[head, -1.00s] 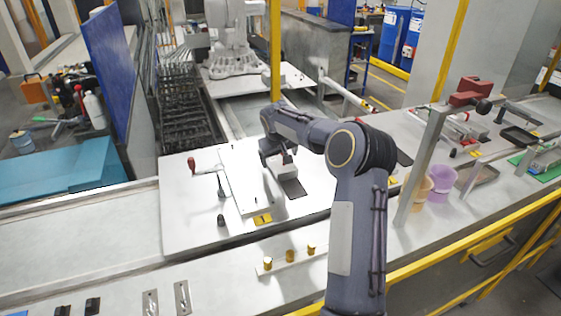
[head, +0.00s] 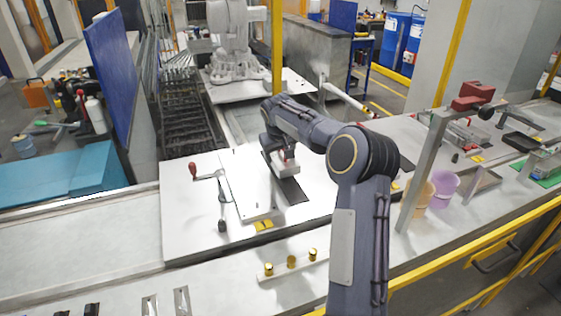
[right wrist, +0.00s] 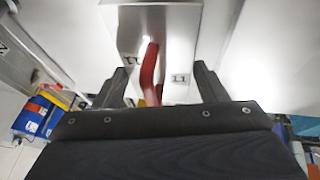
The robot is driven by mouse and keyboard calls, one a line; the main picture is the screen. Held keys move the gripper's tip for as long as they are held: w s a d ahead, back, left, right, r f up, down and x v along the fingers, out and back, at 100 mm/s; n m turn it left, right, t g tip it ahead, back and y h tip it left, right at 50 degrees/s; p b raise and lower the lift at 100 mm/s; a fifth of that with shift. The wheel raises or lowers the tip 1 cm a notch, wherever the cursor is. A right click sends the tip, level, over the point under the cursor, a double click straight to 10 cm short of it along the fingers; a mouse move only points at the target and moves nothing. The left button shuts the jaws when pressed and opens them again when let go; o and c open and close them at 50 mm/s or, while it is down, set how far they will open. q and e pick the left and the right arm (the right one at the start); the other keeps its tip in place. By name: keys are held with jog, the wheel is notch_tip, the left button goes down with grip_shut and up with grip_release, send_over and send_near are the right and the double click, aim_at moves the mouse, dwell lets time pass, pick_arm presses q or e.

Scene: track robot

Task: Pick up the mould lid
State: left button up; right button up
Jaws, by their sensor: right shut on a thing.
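The mould lid (head: 287,167) is a pale metal block in the head view, over the dark rectangular pad (head: 294,193) on the white table. In the right wrist view the lid (right wrist: 182,55) shows a label reading L1 and a red handle (right wrist: 150,72) standing up from it. My right gripper (head: 284,153) is above the lid, with the handle between its fingers (right wrist: 158,85), and is shut on it. The lid looks raised a little off the pad. The fingertips are partly hidden by the arm in the head view. My left gripper is not in view.
A long pale plate (head: 247,185) lies left of the pad, with a red-knobbed lever (head: 205,173) beside it. A strip with gold pegs (head: 291,262) is in front. An upright metal post (head: 421,170) and a purple cup (head: 443,189) stand to the right.

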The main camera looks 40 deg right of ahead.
jog(key=s+a+r, duration=0.1)
jog(key=r, duration=0.1)
jog(key=s+a+r+b, duration=0.1)
jog(key=r, duration=0.1)
jog(key=s+a+r+b, duration=0.1)
jog(key=a+r, duration=0.1)
jog(key=shift+s, duration=0.1)
jog(key=s+a+r+b, duration=0.2)
jog(key=s+a+r, duration=0.1)
jog(key=s+a, duration=0.2)
jog(key=shift+s+a+r, duration=0.35)
jog(key=shift+a+r, duration=0.05)
jog(key=shift+a, duration=0.5)
